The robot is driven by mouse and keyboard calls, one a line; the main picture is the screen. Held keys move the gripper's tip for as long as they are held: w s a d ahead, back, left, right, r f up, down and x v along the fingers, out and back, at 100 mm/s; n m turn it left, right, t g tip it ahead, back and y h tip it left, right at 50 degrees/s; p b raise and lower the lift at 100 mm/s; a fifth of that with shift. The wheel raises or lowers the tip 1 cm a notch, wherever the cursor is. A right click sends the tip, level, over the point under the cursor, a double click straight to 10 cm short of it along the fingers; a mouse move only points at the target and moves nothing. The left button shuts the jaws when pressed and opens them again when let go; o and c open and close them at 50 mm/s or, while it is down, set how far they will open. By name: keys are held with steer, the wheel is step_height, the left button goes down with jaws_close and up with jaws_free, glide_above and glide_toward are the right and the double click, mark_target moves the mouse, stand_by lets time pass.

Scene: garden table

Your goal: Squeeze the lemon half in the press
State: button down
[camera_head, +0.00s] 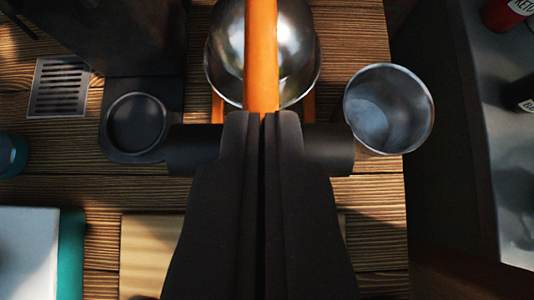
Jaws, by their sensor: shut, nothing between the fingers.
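The press has an orange lever (262,60) that runs down the picture over a shiny steel bowl (225,60). Parts of its orange frame (308,108) show beside the bowl. A black crossbar (195,150) lies across the lever's near end and sticks out on both sides of my gripper (262,118). My gripper is shut and empty, its two dark fingers side by side over the middle of the crossbar. I cannot tell whether they touch it. The lemon half is not visible; the lever and the upper picture edge hide part of the press.
A metal cup (389,108) stands right of the press, near the table's right edge. A dark machine (115,35) with a round black tray (136,124) stands at the left. A wooden board (150,255) lies partly under my gripper. A grey surface with bottles (510,12) lies beyond a gap at right.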

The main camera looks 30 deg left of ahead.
steer(key=shift+f, duration=0.1)
stand_by(0.3)
steer(key=f+b, duration=0.1)
steer(key=s+f+b, duration=0.1)
steer(key=f+b, duration=0.1)
steer(key=s+f+b, duration=0.1)
steer(key=f+b, duration=0.1)
steer(key=shift+d+f, duration=0.25)
steer(key=shift+d, duration=0.1)
steer(key=shift+f, duration=0.1)
steer(key=w+r+b+v, duration=0.1)
steer(key=b+v, duration=0.1)
steer(key=v, duration=1.2)
steer(key=shift+w+a+r, duration=0.2)
steer(key=shift+w+r, duration=0.15)
steer(key=shift+r, duration=0.05)
